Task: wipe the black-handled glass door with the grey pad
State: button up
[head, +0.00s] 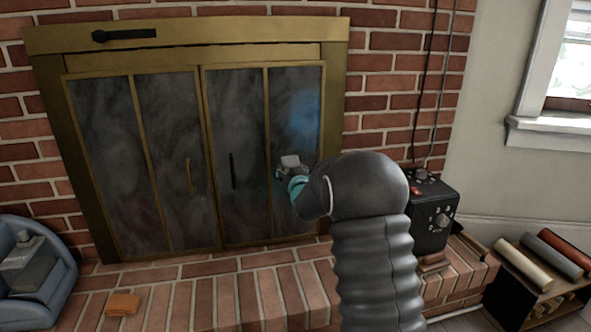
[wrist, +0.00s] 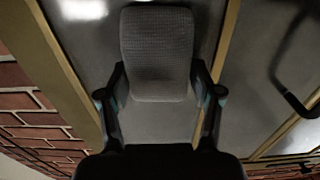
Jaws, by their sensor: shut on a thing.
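The black-handled glass door (head: 236,200) is the right-hand door of the brass-framed fireplace front. It is closed, and its panes look smudged and hazy. Its black handle (head: 232,170) stands upright left of my gripper and shows at the right in the wrist view (wrist: 292,100). My gripper (head: 293,180) is shut on the grey pad (wrist: 157,50), in front of the door's right pane. The pad also shows in the head view (head: 290,161). I cannot tell whether it touches the glass. My arm hides the pane's lower right corner.
The left glass door (head: 133,160) has a brass handle (head: 189,175). A black box with knobs (head: 431,215) stands right of my arm on the brick hearth (head: 200,290). An orange block (head: 123,304) lies at the hearth's left. A blue caddy (head: 60,285) holds a bottle (head: 30,265).

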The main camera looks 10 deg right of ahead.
jog(key=a, duration=0.4)
dwell(0.4)
jog(key=shift+s+d, duration=0.1)
jog(key=shift+s, duration=2.9)
jog(key=shift+s, duration=0.1)
jog(key=s, duration=0.2)
jog(key=shift+s, duration=0.4)
jog(key=shift+f, duration=0.1)
